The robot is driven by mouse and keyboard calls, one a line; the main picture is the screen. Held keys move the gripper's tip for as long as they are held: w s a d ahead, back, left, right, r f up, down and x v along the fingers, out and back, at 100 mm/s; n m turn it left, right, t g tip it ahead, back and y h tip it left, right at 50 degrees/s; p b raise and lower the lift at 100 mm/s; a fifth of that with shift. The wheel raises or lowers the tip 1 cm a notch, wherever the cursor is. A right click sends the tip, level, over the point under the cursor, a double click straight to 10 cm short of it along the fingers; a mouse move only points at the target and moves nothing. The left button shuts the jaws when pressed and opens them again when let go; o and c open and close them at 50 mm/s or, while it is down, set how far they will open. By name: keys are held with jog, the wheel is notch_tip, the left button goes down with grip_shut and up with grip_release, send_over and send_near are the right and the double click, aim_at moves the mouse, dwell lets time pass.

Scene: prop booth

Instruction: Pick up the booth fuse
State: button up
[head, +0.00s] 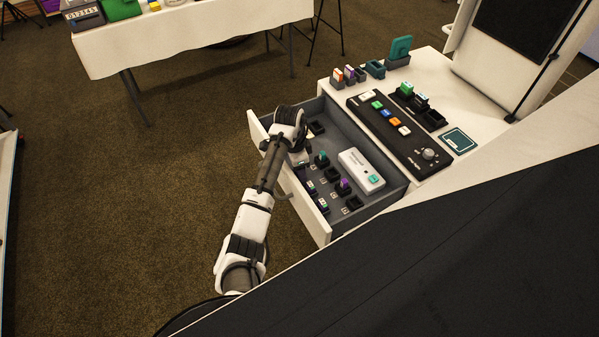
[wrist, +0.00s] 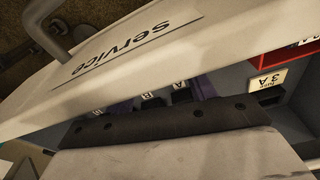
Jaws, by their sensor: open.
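The likely booth fuse, a small pale block with a dark "fuse 3 A" label (wrist: 268,83), shows at the right of the wrist view, inside the open drawer (head: 322,228). I cannot make it out clearly in the head view. My gripper (head: 301,152) is open, over the far left part of the drawer, just inside its front panel. In the wrist view a pale part with a dark strip fills the lower middle and hides much of the drawer floor. I see nothing held between the fingers.
The drawer front marked "service" (wrist: 132,48) crosses the wrist view close by, with a handle at upper left. The drawer holds a white box with a teal button (head: 362,171) and several dark sockets with coloured caps. A black control panel (head: 383,140) sits on the counter.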

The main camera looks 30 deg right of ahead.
jog(key=c, duration=1)
